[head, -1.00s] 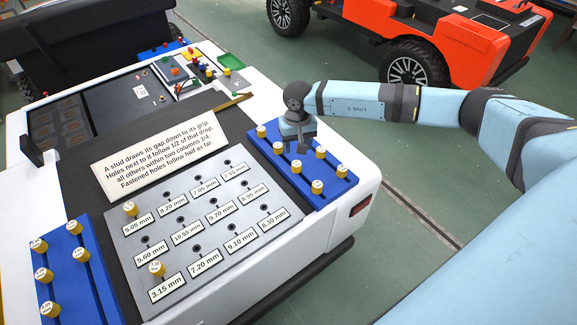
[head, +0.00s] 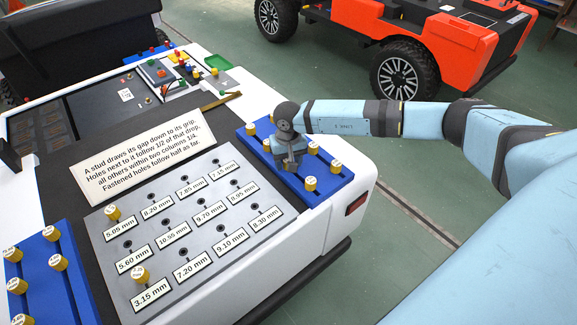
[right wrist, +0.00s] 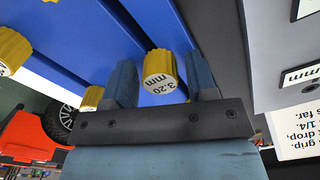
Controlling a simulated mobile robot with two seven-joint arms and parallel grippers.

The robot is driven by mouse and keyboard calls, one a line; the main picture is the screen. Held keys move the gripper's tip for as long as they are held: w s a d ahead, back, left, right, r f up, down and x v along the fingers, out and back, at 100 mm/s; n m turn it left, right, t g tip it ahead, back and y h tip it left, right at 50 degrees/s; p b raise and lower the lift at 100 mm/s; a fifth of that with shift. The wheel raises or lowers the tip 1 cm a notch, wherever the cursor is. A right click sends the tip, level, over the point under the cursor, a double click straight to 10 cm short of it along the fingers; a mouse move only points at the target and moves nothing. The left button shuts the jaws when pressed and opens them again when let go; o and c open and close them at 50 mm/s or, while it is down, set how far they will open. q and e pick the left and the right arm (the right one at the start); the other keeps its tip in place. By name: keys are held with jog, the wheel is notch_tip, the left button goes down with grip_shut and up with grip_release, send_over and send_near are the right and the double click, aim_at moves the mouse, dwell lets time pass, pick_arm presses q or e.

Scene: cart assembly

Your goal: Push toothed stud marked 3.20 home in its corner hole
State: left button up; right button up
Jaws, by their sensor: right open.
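The yellow toothed stud marked 3.20 (right wrist: 160,72) stands in the blue rack, between the two fingers of my right gripper (right wrist: 163,82) in the right wrist view. The fingers are open, with a gap visible on its left side. In the head view my right gripper (head: 289,165) is low over the right blue rack (head: 325,190) and hides that stud. The grey plate (head: 200,215) has labelled holes. Its right corner holes, by the 7.15 mm (head: 222,170) and 8.30 mm (head: 265,219) labels, look empty. My left gripper is out of view.
Yellow studs stand in the left corner holes by 5.05 mm (head: 113,213) and 3.15 mm (head: 141,275). Other studs stand close around my gripper, such as one in front (head: 309,184). A left blue rack (head: 70,285) holds several more. A sign (head: 142,165) lies behind the plate.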

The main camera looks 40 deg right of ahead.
jog(key=c, duration=0.8)
jog(key=shift+r+p, duration=1)
jog(key=shift+r, duration=1.25)
